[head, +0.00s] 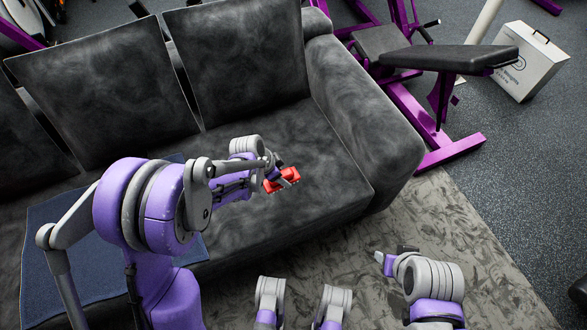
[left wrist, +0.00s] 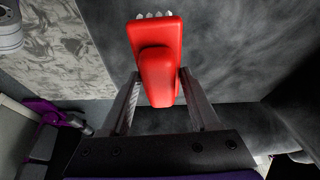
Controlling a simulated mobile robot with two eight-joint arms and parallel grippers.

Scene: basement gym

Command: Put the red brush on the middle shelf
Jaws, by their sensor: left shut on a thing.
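The red brush (head: 284,184) is held by my left gripper (head: 279,174) above the seat of the dark sofa. In the left wrist view the red brush (left wrist: 158,62) sits between the two fingers of my left gripper (left wrist: 160,98), with pale bristle tips at its far end. The fingers are closed on its sides. My right gripper (head: 386,262) is low at the right, over the patterned rug, its jaws too small to read. No shelf shows in either view.
The dark sofa (head: 240,70) fills the left and middle, with a blue cloth (head: 50,250) on it. A purple exercise bench (head: 440,58) and a white box (head: 528,66) stand at upper right. The patterned rug (head: 480,260) has free room at lower right.

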